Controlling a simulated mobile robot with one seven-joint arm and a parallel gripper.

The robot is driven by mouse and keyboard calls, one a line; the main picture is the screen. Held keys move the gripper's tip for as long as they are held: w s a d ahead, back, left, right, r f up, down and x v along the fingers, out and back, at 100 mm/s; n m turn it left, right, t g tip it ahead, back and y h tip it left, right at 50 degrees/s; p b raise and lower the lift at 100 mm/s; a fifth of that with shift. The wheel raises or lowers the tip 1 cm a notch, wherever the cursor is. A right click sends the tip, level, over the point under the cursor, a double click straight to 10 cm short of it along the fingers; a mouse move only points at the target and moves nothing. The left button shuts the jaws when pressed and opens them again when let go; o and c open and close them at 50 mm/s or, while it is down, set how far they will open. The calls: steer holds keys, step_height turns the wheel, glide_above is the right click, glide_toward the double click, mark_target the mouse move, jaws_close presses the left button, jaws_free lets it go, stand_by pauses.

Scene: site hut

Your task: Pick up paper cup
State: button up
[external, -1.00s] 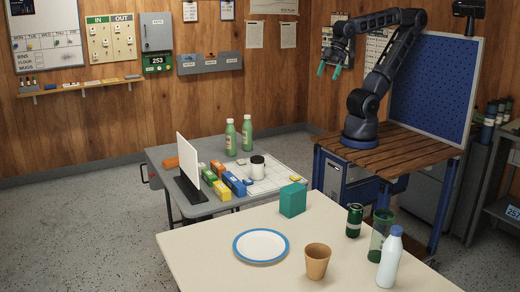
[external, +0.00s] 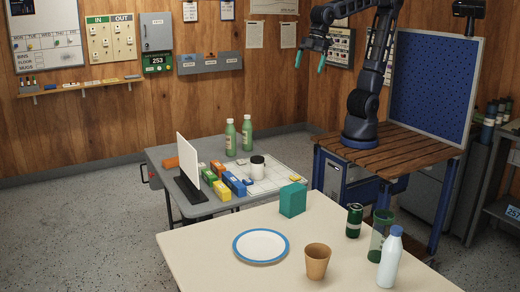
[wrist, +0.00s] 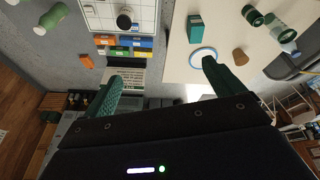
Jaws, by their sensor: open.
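A brown paper cup (external: 317,261) stands upright near the front of the cream table (external: 215,222), to the right of a white plate with a blue rim (external: 261,246). The cup also shows small in the wrist view (wrist: 240,57), beside the plate. My gripper (external: 311,63) is open and empty, raised high at the back near the wall, far from the cup. In the wrist view its two green fingers (wrist: 158,85) are spread apart with nothing between them.
Near the cup stand a teal box (external: 293,200), a dark green can (external: 354,220), a green tumbler (external: 379,237) and a white bottle (external: 390,258). A grey table (external: 165,154) behind holds coloured boxes, a white panel (external: 188,160) and two green bottles (external: 238,135).

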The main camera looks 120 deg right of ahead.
steer(key=w+a+f+n+g, duration=0.1)
steer(key=w+a+n, duration=0.1)
steer(key=w+a, duration=0.5)
steer(key=w+a+f+n, duration=0.15)
steer(key=w+a, duration=0.25)
steer(key=w, duration=0.5)
steer(key=n+g, duration=0.3)
steer(key=n, duration=0.7)
glide_above(317, 262)
steer(key=s+d, duration=0.3)
step_height(317, 262, down, 36)
steer(key=f, duration=1)
steer(key=shift+w, duration=0.3)
steer(key=c, duration=1)
